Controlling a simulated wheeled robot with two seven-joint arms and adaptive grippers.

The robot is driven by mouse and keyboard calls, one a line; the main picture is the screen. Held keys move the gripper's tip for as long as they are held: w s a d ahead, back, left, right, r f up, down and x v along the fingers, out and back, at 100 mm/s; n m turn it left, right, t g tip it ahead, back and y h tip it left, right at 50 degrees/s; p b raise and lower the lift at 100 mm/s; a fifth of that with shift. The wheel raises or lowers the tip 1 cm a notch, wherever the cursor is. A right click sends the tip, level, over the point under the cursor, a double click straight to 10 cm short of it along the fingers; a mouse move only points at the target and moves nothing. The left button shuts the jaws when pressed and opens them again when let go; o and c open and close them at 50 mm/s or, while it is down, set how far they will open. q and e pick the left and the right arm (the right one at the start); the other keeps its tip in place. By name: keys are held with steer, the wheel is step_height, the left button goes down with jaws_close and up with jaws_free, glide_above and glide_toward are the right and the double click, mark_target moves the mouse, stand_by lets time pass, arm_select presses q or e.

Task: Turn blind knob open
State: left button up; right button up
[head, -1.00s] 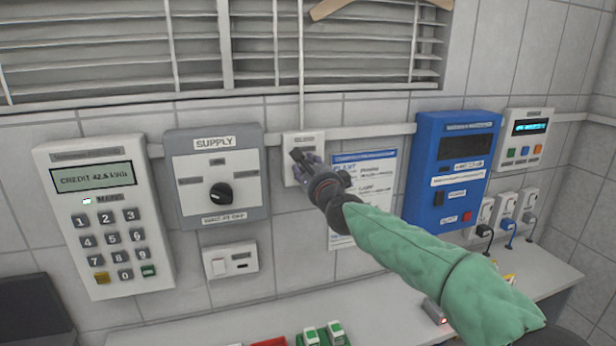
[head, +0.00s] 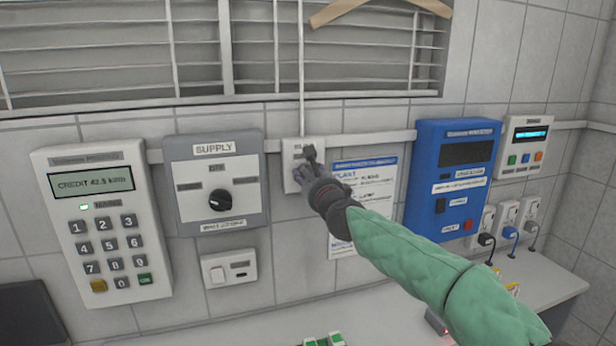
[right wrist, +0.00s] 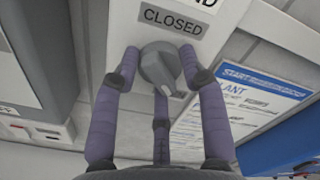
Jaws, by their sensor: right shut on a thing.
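The blind knob (right wrist: 158,66) is a round grey knob with a raised grip on a white plate (right wrist: 120,28), under a grey CLOSED label (right wrist: 174,20). A pale mark on its grip faces the lower right in the right wrist view. My right gripper (right wrist: 158,58) is shut on the knob, with a finger at each side and the third finger below it. In the head view my right gripper (head: 305,165) covers most of the knob on the white wall plate (head: 290,149). The slatted blind (head: 330,65) is above, with gaps between its slats. My left gripper is not in view.
The grey SUPPLY box (head: 243,200) and a keypad meter (head: 100,215) are to the left. A printed notice (head: 375,185), a blue box (head: 425,170) and plugged sockets (head: 507,215) are to the right. A counter (head: 400,310) runs below.

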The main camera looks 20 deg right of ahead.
steer(key=shift+d, duration=0.1)
steer(key=o, duration=1.1)
steer(key=shift+d, duration=0.1)
steer(key=shift+o, duration=0.2)
steer(key=s, duration=1.2)
steer(key=shift+d+f, duration=0.15)
